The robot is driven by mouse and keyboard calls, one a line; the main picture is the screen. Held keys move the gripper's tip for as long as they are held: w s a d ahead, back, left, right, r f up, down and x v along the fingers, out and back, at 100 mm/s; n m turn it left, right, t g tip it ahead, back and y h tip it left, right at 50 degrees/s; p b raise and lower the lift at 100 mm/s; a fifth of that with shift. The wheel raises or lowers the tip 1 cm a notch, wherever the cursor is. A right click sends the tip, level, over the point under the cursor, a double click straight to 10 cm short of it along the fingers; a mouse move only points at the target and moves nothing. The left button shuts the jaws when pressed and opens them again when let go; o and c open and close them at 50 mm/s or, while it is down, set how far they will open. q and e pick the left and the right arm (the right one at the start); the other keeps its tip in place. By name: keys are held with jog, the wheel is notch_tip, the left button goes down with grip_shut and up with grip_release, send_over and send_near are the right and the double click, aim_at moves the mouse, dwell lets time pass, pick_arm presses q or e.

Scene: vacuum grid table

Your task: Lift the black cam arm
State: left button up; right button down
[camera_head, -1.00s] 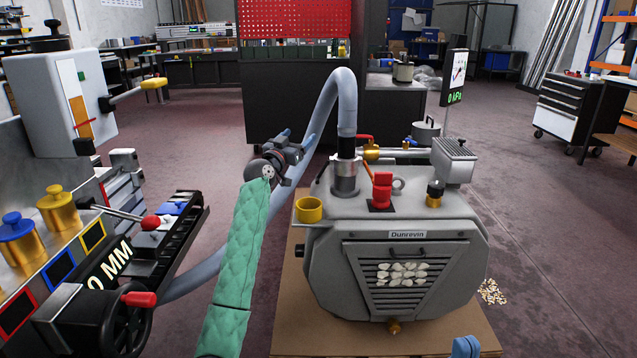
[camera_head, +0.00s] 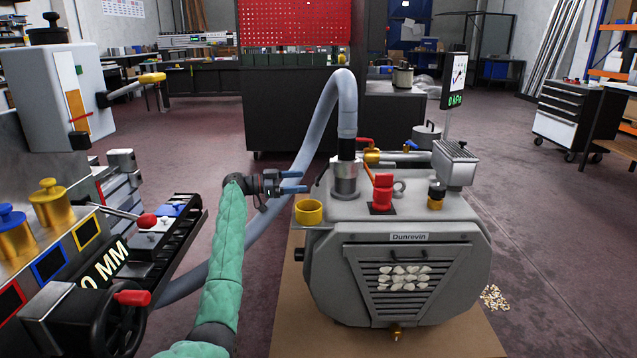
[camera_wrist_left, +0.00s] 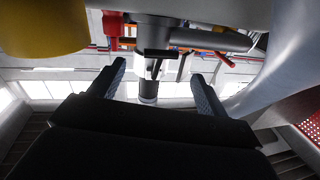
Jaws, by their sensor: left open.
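The grey pump (camera_head: 395,250) carries a metal hose coupling (camera_head: 345,182) on its top left. A thin black cam arm (camera_head: 322,176) slants at the coupling's left side. My left gripper (camera_head: 299,181) is open, its two blue fingers pointing right toward the coupling, just left of the cam arm and above the yellow cup (camera_head: 309,211). In the left wrist view, the open fingers (camera_wrist_left: 158,72) have a black lever-like piece (camera_wrist_left: 157,54) on the metal coupling between or just beyond their tips; I cannot tell which. No contact shows. My right gripper is out of view.
A grey hose (camera_head: 330,98) arches up from the coupling and passes behind my left arm. A red valve (camera_head: 382,188) and a yellow-based black knob (camera_head: 436,194) stand on the pump. A control bench (camera_head: 100,262) lies left, with floor between.

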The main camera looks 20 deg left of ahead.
aim_at(318, 180)
pick_arm(q)
jog(key=b+x, duration=0.1)
jog(key=x, duration=0.6)
jog(key=shift+w+d+b, duration=0.1)
jog(key=shift+w+b, duration=0.05)
jog(key=shift+b, duration=0.15)
jog(key=c, duration=1.3)
